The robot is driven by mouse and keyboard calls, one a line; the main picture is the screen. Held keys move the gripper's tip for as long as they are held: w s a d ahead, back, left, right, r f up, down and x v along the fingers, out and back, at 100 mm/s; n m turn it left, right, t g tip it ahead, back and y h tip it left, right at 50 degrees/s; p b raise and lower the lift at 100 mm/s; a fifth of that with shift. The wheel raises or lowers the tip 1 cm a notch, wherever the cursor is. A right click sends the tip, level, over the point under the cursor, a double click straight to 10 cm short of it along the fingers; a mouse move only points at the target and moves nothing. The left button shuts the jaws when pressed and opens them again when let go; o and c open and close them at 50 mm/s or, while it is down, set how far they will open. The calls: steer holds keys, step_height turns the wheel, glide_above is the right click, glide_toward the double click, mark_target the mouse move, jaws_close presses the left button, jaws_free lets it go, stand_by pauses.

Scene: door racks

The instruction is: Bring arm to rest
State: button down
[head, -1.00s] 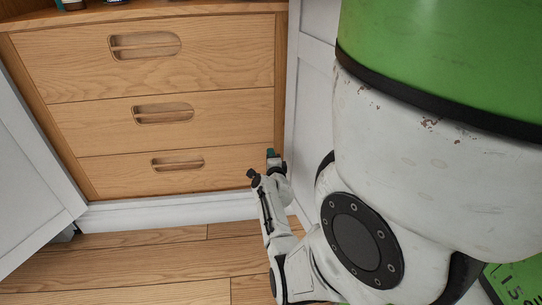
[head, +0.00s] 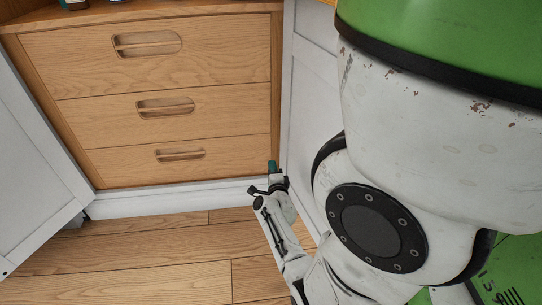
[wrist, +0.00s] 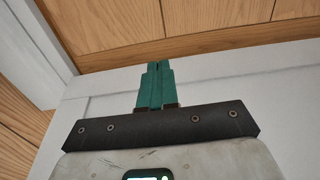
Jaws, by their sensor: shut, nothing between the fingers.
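My gripper (head: 271,167) is at the end of my white arm, low in front of the cabinet's lower right corner in the head view. In the wrist view its two teal fingers (wrist: 155,85) are pressed together with nothing between them. The fingers point toward the white base strip and the wooden drawer fronts above it. I cannot tell whether the fingertips touch the cabinet.
A wooden cabinet has three closed drawers: top (head: 150,55), middle (head: 160,118) and bottom (head: 170,161). A white door (head: 35,150) stands open at left, a white panel (head: 305,100) at right. The wooden floor (head: 150,262) at front left is clear.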

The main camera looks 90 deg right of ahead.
steer(key=shift+a, duration=0.55)
steer(key=w+a+n+t+y, duration=0.5)
steer(key=w+a+n, duration=0.25)
steer(key=w, duration=0.35)
steer(key=w+a+n+t+y, duration=0.4)
steer(key=w+a+n, duration=0.3)
steer(key=w, duration=0.4)
steer(key=w+a+n+g+y, duration=0.15)
steer(key=a+n+y, duration=0.25)
steer(key=a+n, duration=0.5)
steer(key=a+n+g+y, duration=0.3)
steer(key=a+n+y, duration=0.2)
steer(key=a, duration=0.9)
steer(key=s+a+r+n+g, duration=0.45)
steer(key=s+a+n, duration=0.3)
steer(key=s, duration=0.25)
step_height(320, 180, up, 29)
steer(key=m+p, duration=0.1)
steer(key=p, duration=2.9)
steer(key=shift+w+r, duration=0.15)
